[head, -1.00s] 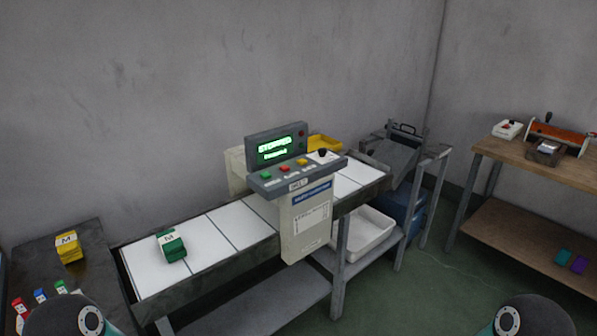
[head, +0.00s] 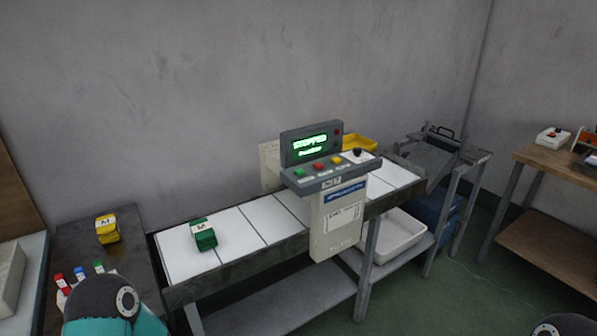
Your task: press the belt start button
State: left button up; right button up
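The belt control panel (head: 330,178) stands over the white-slatted belt (head: 228,231), near the middle of the head view. Its screen (head: 310,145) glows green and reads STOPPED. A green button (head: 300,172) sits at the left end of the panel's sloped face, with a red button (head: 319,167) and a yellow button (head: 336,160) to its right. A dark knob is at the far right. Parts of my two arms show at the bottom left and bottom right corners, well short of the panel. Neither gripper's fingers are in view.
A green block marked M (head: 204,236) lies on the belt's left part. A yellow block (head: 107,230) and several small coloured items stand on the dark table (head: 72,243) at left. A white bin (head: 398,240) sits below the belt. A wooden bench (head: 560,180) stands at right.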

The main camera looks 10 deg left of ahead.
pick_arm(q)
grip_shut()
dwell(0.8)
